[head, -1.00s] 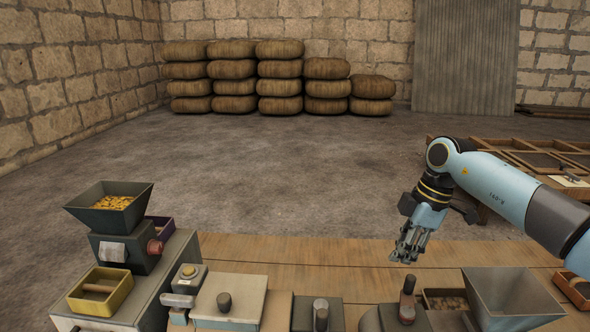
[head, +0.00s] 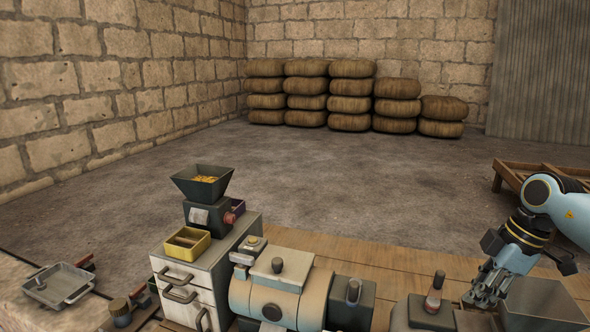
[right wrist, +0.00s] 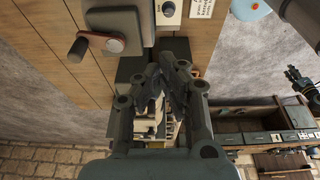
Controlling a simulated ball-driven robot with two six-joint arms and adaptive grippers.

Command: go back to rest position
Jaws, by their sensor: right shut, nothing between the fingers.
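My right gripper (head: 483,296) hangs at the lower right of the head view, fingers pointing down, beside a grey hopper (head: 540,306) and a knobbed lever (head: 435,292). Its fingers are shut and hold nothing. In the right wrist view the dark fingers (right wrist: 166,78) are close together in the middle of the picture. My left gripper is in neither view.
A machine with a rounded drum (head: 270,300) stands on the wooden bench (head: 400,262). A corn-filled hopper (head: 203,182) tops a drawer cabinet (head: 185,277) to the left. A metal tray (head: 60,284) lies far left. Stacked sacks (head: 350,87) stand by the back wall; the floor between is clear.

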